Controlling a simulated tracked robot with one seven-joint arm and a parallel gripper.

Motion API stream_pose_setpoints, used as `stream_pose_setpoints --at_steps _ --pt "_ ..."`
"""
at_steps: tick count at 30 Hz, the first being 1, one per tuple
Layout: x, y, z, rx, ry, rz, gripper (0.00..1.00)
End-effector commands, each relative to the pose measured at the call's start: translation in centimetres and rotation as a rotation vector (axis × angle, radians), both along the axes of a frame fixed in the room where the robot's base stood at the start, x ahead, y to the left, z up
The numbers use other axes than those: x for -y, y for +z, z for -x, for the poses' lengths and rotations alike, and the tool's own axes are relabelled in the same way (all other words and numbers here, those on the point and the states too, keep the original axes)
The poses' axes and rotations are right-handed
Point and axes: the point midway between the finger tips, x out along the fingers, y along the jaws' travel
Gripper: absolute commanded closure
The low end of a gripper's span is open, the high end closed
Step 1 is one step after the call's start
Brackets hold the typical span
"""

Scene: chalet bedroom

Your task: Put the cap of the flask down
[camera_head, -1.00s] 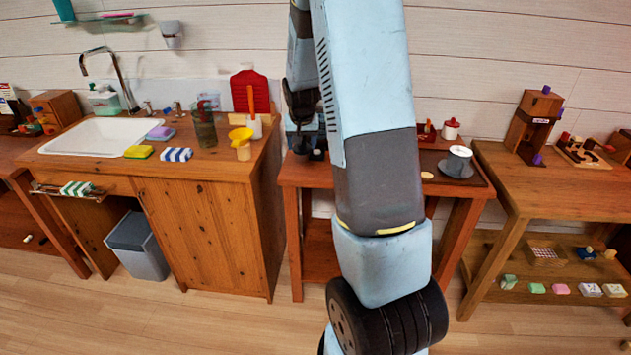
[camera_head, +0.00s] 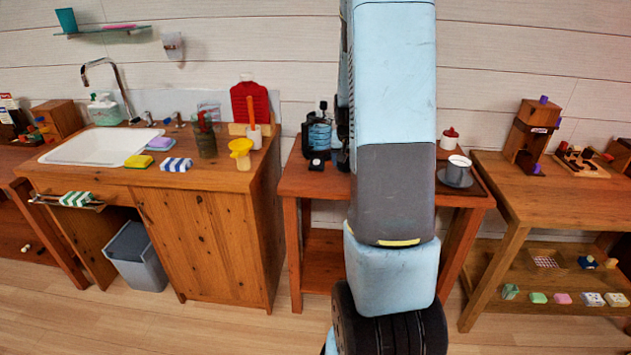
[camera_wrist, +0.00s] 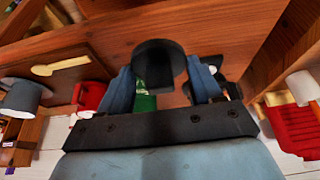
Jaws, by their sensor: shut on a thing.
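My gripper (camera_wrist: 160,80) shows in the wrist view, its two blue fingers closed on a black round cap (camera_wrist: 153,62). The cap is held in front of the wooden top of the middle table; I cannot tell whether it touches it. Something green and some dark shapes lie partly hidden behind the cap and fingers. In the head view my arm hides the gripper and the cap. Dark and blue bottle-like items (camera_head: 318,132) stand at the left back of the middle table (camera_head: 308,182); I cannot tell which is the flask.
A sink counter (camera_head: 200,180) stands left.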

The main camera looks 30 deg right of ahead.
Motion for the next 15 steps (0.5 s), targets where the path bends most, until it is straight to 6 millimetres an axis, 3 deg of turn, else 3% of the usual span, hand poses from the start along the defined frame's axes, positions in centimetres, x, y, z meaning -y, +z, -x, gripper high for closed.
stream_pose_setpoints --at_steps 4,15 --pt "0.2 -1.3 -2.8 -0.002 0.003 0.000 0.65" --pt "0.6 -5.9 -6.3 -0.002 0.001 0.001 0.65"
